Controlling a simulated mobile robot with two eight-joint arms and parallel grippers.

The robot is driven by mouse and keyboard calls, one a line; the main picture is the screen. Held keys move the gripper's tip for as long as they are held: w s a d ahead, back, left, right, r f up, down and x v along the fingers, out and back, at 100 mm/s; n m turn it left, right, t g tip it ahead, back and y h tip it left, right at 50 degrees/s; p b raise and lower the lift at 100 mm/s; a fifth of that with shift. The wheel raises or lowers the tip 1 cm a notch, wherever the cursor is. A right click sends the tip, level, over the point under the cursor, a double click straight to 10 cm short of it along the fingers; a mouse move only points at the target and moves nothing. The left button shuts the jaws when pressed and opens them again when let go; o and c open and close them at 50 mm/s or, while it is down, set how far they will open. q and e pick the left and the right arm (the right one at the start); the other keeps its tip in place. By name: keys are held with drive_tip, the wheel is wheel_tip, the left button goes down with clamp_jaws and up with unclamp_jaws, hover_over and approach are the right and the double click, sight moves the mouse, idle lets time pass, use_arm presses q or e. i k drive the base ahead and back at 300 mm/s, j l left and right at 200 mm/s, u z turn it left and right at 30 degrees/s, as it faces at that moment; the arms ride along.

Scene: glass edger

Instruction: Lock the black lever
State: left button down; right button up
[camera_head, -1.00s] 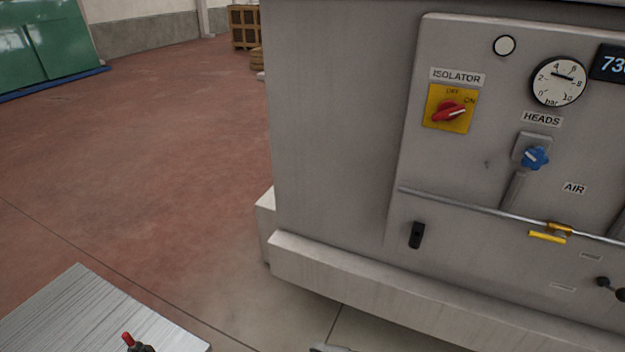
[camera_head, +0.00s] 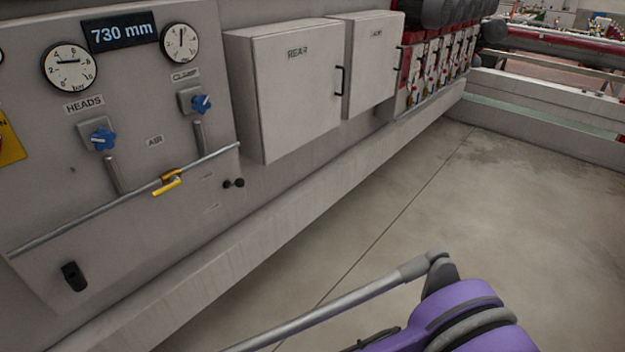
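A small black handle (camera_head: 74,276) sits low on the left of the grey machine panel (camera_head: 130,235). It stands nearly upright, slightly tilted. A second black fitting with round knobs (camera_head: 233,183) sticks out at the panel's lower right. I cannot tell from its look which of the two is the black lever. A yellow lever (camera_head: 167,187) lies along the pipe (camera_head: 120,204) on a brass valve, between the two black parts. Neither of my grippers shows in this view, and nothing is touching the panel controls.
Blue knobs (camera_head: 102,138) and round gauges (camera_head: 70,68) are above the pipe. Closed grey cabinets (camera_head: 285,95) jut out to the right of the panel. A ledge (camera_head: 290,240) runs along the machine's foot. The concrete floor (camera_head: 500,210) in front is clear.

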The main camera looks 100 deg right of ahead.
sight(240, 182)
drive_tip(key=z, duration=3.05)
